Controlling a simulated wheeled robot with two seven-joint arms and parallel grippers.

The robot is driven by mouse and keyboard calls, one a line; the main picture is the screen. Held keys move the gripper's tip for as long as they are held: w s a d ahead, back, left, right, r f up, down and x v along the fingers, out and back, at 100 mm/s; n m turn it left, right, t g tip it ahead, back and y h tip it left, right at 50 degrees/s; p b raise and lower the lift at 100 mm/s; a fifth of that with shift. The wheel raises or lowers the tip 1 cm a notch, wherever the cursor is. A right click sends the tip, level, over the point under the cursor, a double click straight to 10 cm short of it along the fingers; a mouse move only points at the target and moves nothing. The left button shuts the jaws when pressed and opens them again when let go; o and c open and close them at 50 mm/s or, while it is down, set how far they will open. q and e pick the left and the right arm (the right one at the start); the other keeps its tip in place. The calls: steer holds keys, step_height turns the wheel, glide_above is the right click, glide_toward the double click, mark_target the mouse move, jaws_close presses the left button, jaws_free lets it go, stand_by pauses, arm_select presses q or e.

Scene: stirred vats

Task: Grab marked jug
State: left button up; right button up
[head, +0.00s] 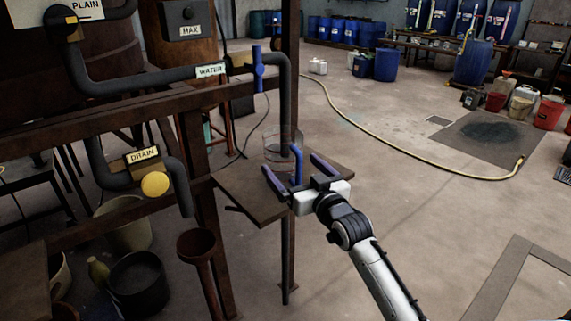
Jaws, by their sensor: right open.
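A clear jug (275,150) with a blue handle (297,160) stands on a small brown shelf (245,190) under the end of the water pipe (283,110). My right gripper (289,163) is open at the near side of the jug. Its two fingers lie to the left and right of the blue handle in the picture, and I see no closing on it. The gripper partly hides the jug's lower part. I cannot make out a mark on the jug. My left gripper is out of view.
A blue valve handle (258,68) sits on the pipe labelled WATER. A yellow knob (154,185) sits at the DRAIN pipe. A rusty post stands behind the jug. A yellow hose (385,143) crosses the open floor to the right.

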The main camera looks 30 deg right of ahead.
mark_target(285, 159)
steer(key=w, duration=0.5)
steer(key=shift+w+d, duration=0.1)
steer(key=shift+d, duration=0.25)
steer(key=shift+c, duration=0.2)
steer(key=c, duration=1.1)
steer(key=shift+r, duration=0.1)
steer(key=shift+c, duration=0.4)
steer(key=shift+r, duration=0.1)
